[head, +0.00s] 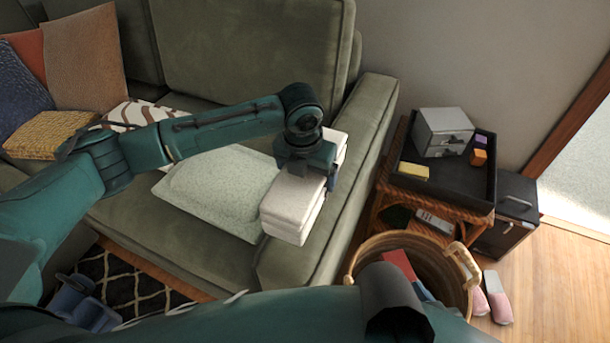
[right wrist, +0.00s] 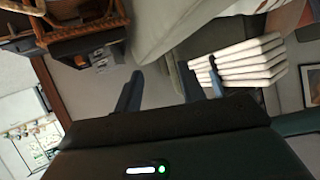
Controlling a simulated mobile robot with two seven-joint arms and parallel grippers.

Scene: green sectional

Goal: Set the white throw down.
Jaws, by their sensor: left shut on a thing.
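The white throw (head: 292,206) is a thick folded stack at the right end of the green sofa, beside the armrest. It also shows as white layers in the right wrist view (right wrist: 240,62). My left gripper (head: 306,170) is shut on the throw from above, across its middle. I cannot tell whether the throw's underside touches the sofa. My right gripper (right wrist: 160,70) is open and empty, its two fingers apart in the right wrist view, away from the throw.
A pale speckled cushion (head: 222,190) lies on the seat left of the throw. The sofa armrest (head: 362,140) is bare. A wicker basket (head: 440,262) with items stands right of the sofa. Behind it, a side table carries a black tray (head: 478,195) with a grey box (head: 442,130).

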